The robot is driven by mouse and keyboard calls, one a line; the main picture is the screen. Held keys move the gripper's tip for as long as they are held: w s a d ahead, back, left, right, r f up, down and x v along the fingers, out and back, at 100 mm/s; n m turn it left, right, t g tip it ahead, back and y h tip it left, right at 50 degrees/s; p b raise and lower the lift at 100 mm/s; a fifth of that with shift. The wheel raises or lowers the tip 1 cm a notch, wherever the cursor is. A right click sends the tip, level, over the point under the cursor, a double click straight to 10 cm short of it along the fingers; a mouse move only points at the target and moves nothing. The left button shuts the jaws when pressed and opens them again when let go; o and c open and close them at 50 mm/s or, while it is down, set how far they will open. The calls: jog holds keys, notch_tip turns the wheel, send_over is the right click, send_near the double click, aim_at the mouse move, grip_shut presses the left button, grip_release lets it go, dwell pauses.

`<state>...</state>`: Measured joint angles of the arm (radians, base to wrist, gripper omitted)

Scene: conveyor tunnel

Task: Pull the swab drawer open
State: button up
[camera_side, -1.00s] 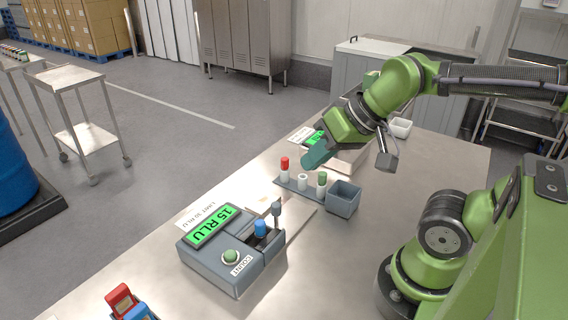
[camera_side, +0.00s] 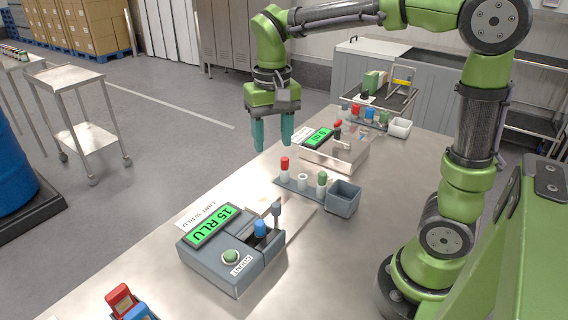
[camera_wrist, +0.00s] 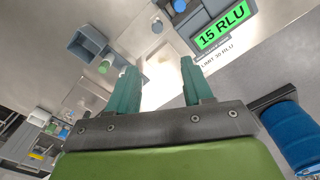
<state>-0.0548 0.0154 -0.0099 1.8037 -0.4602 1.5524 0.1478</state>
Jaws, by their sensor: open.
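My gripper (camera_side: 272,132) hangs open and empty with its teal fingers pointing down, above the table's far edge, behind and left of the tube rack. It also shows in the wrist view (camera_wrist: 158,78). A grey meter (camera_side: 214,262) with a green "15 RLU" display stands at the front; part of it shows in the wrist view (camera_wrist: 208,22). A blue-capped piece (camera_side: 260,229) sits in its right-hand section. A grey post (camera_side: 277,209) stands at that section's back. I cannot tell for certain which part is the swab drawer. My gripper is apart from the meter.
A rack (camera_side: 292,186) holds red-capped, white and green-capped tubes beside an open grey bin (camera_side: 343,200). A pale box (camera_side: 335,158) with another green display stands behind. A dark tray (camera_side: 378,97) and white cup (camera_side: 400,128) are farther back. Red and blue items (camera_side: 122,298) stand front left.

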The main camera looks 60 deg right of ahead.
aim_at(276, 204)
jog(key=f, duration=1.6)
jog(key=shift+s+f, duration=0.25)
jog(key=shift+f, duration=0.05)
grip_shut()
